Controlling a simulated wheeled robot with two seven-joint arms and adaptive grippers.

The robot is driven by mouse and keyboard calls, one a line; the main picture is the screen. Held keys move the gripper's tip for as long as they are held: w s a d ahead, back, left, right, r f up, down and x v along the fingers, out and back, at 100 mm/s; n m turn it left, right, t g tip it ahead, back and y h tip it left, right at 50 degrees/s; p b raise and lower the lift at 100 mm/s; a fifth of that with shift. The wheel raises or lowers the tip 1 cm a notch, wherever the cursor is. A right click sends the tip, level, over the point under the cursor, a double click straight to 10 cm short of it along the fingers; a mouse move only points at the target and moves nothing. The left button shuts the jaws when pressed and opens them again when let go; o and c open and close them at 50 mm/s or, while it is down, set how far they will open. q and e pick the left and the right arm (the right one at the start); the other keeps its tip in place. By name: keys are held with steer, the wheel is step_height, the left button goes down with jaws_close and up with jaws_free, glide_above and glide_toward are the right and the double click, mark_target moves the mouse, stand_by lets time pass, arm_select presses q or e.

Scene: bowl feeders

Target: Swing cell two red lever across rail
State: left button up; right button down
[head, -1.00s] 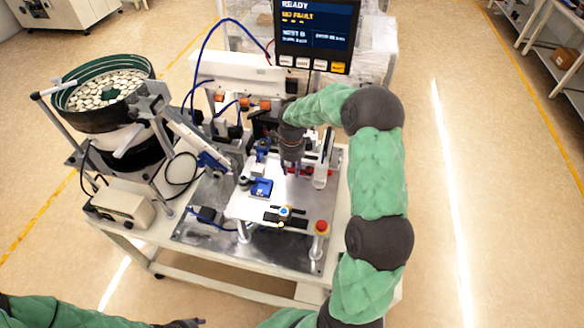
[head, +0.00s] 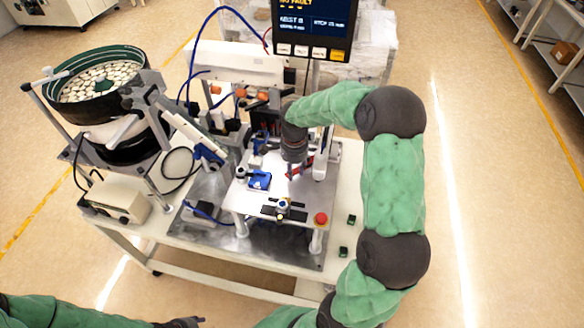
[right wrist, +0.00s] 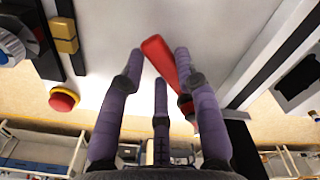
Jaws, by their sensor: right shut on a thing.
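The red lever (right wrist: 155,47) lies between the purple-grey fingers of my right gripper (right wrist: 160,68) in the right wrist view. Its far end reaches back toward a black block at the right. In the head view my right gripper (head: 295,171) points down over the white plate, shut on the lever (head: 306,165), which is partly hidden and slants up to the right. A pale rail with a dark strip (right wrist: 262,55) runs beside the lever in the right wrist view. My left gripper (head: 185,322) is at the bottom edge; its jaws are unclear.
A red button (head: 320,218) stands at the plate's front right corner. A blue clamp (head: 259,180) and a black fixture with a blue knob (head: 283,206) are on the plate. A bowl feeder (head: 95,85) stands at left, a screen (head: 315,25) behind.

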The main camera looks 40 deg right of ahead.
steer(key=shift+s+d+n, duration=0.1)
steer(key=shift+s+n, duration=0.25)
steer(key=shift+n, duration=0.4)
steer(key=shift+s+d+n, duration=0.1)
steer(key=shift+s+n, duration=0.25)
steer(key=shift+n, duration=0.4)
steer(key=c, duration=0.9)
jaws_free()
step_height(320, 180, up, 12)
steer(key=shift+c, duration=0.2)
